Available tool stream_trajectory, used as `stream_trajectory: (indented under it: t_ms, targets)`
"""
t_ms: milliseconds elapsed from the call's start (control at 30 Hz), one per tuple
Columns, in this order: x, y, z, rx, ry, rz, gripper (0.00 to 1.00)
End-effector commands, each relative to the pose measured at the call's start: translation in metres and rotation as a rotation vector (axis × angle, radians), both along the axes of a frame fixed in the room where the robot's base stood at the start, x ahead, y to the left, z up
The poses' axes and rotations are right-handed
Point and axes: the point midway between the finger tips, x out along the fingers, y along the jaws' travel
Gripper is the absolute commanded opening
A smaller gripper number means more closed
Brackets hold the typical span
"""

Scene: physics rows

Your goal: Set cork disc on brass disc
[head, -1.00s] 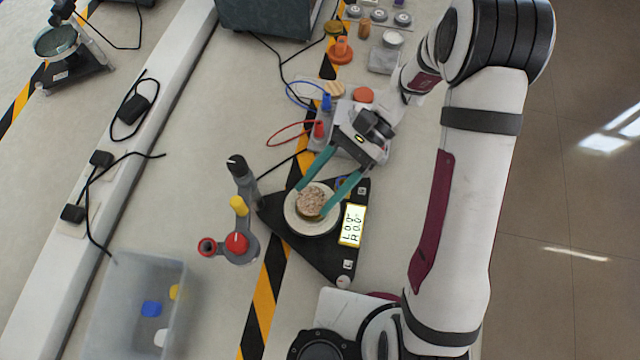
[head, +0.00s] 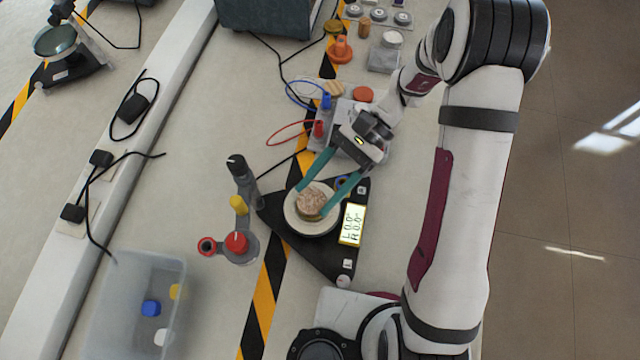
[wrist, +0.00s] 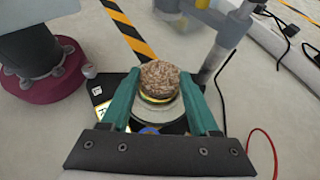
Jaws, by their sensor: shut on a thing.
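The cork disc (head: 310,200), speckled brown, is between the green fingers of my gripper (head: 313,201), which is shut on it. In the wrist view the cork disc (wrist: 160,76) lies flat between the fingertips (wrist: 158,84). The brass disc (wrist: 157,99) shows as a yellow rim directly under the cork; most of its top is hidden. I cannot tell whether the cork touches it or hovers just above. Both are over the round pale pan (head: 295,222) of a black triangular device (head: 322,252) with a lit display (head: 352,225).
A grey stand with red and yellow knobs (head: 237,243) is left of the device. A clear bin (head: 130,300) with small coloured pieces is at lower left. A red and blue terminal block (head: 322,118) with cables lies behind. Several small discs and weights (head: 380,15) are at the back.

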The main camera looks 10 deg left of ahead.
Motion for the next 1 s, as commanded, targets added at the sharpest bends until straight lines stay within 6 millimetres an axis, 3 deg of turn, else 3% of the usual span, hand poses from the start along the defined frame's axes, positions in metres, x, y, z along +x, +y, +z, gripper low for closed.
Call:
stream_trajectory:
  t_ms: [333,367,533,833,1000]
  targets:
    - [0.000,0.000,-0.004,0.000,0.000,0.000,0.10]
    - [0.000,0.000,-0.004,0.000,0.000,-0.001,0.63]
    - [0.000,0.000,-0.004,0.000,0.000,-0.001,0.94]
    - [0.000,0.000,-0.003,0.000,0.000,-0.001,0.97]
    - [0.000,0.000,0.012,0.001,-0.002,-0.001,0.97]
